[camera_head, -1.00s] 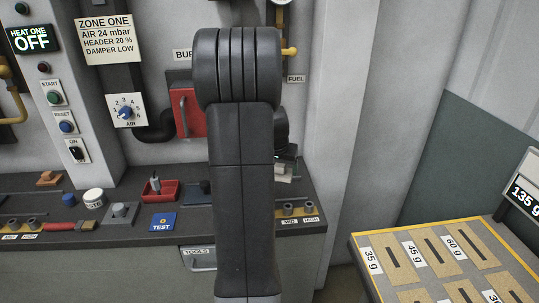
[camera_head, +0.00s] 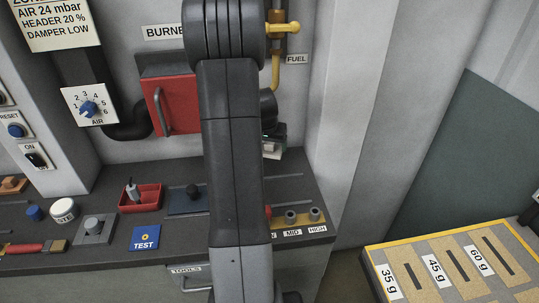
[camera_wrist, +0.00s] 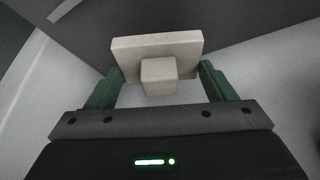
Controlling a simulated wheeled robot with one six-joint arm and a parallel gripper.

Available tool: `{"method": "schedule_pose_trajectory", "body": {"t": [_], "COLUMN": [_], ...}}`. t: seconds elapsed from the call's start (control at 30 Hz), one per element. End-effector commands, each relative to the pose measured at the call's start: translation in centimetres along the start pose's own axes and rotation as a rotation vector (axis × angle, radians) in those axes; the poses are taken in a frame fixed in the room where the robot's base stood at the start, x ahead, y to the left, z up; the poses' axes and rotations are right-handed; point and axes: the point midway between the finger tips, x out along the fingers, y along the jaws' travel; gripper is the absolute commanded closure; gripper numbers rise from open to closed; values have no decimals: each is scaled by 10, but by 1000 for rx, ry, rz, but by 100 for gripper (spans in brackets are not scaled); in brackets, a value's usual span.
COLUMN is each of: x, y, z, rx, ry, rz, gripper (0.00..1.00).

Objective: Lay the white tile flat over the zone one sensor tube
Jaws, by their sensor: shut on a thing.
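My gripper (camera_wrist: 160,76) is shut on the white tile (camera_wrist: 187,46) in the wrist view. The tile is a pale flat slab with a square block on its near face, between the two green fingers. In the head view my arm hides most of the gripper; a small pale piece, seemingly the tile (camera_head: 269,151), shows just right of the arm, in front of the wall. I cannot tell which fitting is the zone one sensor tube. Short tubes (camera_head: 291,216) stand by the MID and HIGH labels on the bench, right of my arm.
The dark bench (camera_head: 170,252) carries a red tray (camera_head: 141,198), a blue TEST card (camera_head: 145,238), a grey knob block (camera_head: 94,228) and a brush (camera_head: 40,247). A red burner door (camera_head: 172,103) and yellow fuel pipe (camera_head: 276,70) are on the wall. A weight board (camera_head: 440,240) stands at right.

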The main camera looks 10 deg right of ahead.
Motion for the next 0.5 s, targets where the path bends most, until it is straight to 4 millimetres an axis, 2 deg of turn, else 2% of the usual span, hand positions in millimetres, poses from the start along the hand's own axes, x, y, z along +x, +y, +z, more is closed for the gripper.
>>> {"method": "schedule_pose_trajectory", "body": {"t": [0.3,0.5], "x": [36,44], "y": [0,0], "z": [15,18], "rx": [0,1], "ry": [-2,2], "rz": [1,-1], "gripper": [48,48]}}
